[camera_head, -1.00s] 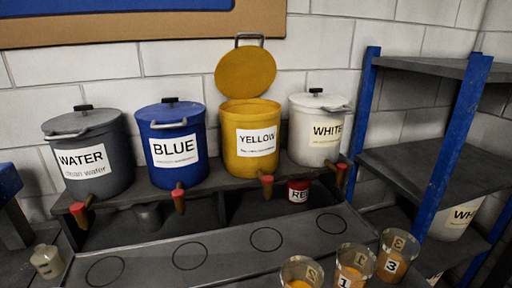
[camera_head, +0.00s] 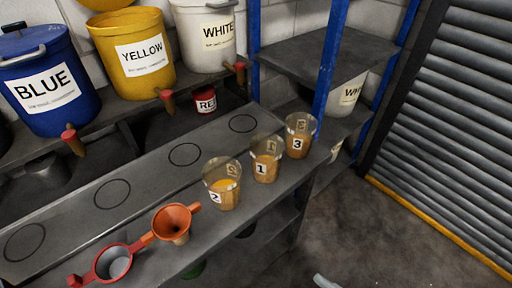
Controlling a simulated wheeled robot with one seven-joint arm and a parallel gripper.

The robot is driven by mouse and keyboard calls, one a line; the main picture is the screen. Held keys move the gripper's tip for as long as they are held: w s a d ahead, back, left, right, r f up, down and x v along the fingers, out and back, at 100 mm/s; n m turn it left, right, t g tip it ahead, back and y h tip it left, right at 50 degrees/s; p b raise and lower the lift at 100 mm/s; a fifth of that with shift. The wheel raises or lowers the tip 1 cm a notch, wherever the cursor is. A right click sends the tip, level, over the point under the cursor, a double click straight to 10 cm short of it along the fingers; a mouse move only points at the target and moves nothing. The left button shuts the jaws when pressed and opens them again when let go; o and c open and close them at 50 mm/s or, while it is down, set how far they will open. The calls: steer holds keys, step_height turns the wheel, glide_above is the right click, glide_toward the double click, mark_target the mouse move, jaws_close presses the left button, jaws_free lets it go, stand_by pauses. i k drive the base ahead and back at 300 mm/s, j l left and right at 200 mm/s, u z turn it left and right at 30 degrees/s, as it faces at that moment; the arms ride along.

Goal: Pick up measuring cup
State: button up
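Three clear cups with number labels stand in a row on the grey bench (camera_head: 250,196): cup 2 (camera_head: 226,196), cup 1 (camera_head: 266,166) and cup 3 (camera_head: 299,143). Each holds some orange-yellow contents. A red-rimmed cup-like vessel with a handle (camera_head: 113,262) sits at the bench's near left. A grey metal cup-like vessel (camera_head: 40,174) is under the shelf below the blue bucket. I cannot tell which of these is the measuring cup. My gripper cannot be made out in this view.
An orange funnel (camera_head: 172,222) stands beside the red-rimmed vessel. Blue (camera_head: 45,82), yellow (camera_head: 140,55) and white (camera_head: 205,35) buckets with taps line the back shelf. A small red can (camera_head: 205,100) sits below. A blue-posted rack (camera_head: 327,60) stands behind.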

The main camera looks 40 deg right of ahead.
mark_target(267, 149)
steer(key=j+z, duration=0.2)
steer(key=z, duration=0.25)
steer(key=j+z, duration=0.2)
steer(key=z, duration=0.2)
steer(key=j+z, duration=0.2)
steer(key=z, duration=0.25)
